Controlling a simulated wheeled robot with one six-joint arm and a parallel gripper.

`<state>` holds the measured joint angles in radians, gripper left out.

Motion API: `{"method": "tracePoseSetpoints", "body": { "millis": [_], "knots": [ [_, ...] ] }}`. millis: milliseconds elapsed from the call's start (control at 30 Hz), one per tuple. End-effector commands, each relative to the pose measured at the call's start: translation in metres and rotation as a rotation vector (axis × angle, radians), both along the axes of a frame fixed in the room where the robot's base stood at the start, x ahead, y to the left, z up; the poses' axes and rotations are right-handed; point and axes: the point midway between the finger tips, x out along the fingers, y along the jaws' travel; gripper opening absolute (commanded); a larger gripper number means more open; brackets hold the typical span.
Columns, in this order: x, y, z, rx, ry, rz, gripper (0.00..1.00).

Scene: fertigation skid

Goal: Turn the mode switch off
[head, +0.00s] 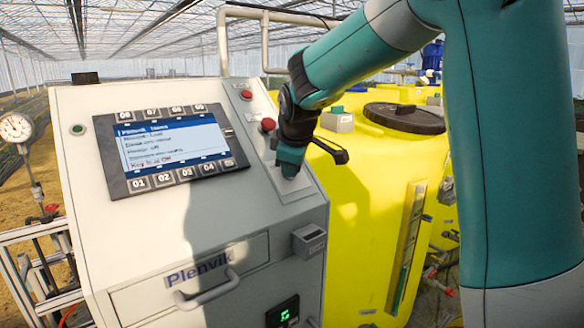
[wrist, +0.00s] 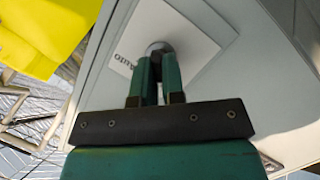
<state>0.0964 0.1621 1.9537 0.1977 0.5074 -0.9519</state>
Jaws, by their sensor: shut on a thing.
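The mode switch (wrist: 158,47) shows in the wrist view as a dark round knob on a pale square plate (wrist: 190,45). A word that looks like "Auto" is printed on the plate beside it. My gripper (wrist: 158,66) is shut on the switch, with one green finger on each side of it. The fingers cover part of the knob, and I cannot tell which position it points to. In the head view my gripper (head: 290,168) reaches down to the right part of the grey cabinet's sloping panel (head: 240,190) and hides the switch.
A display (head: 171,147) with numbered keys is left of my gripper; its last line is red. Red buttons (head: 268,125) (head: 246,95) sit just above. A handle (head: 207,290) projects from the cabinet front. A yellow tank (head: 375,195) stands close on the right.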

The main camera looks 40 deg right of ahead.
Motion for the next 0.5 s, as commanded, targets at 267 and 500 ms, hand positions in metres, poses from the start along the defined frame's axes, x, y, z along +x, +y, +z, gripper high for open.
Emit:
{"method": "tracePoseSetpoints", "body": {
  "millis": [267, 500],
  "knots": [
    [-0.0022, 0.0000, -0.0069, -0.022, 0.015, 0.024, 0.00],
    [-0.0023, 0.0000, -0.0070, -0.022, 0.015, 0.025, 0.00]
  ]
}}
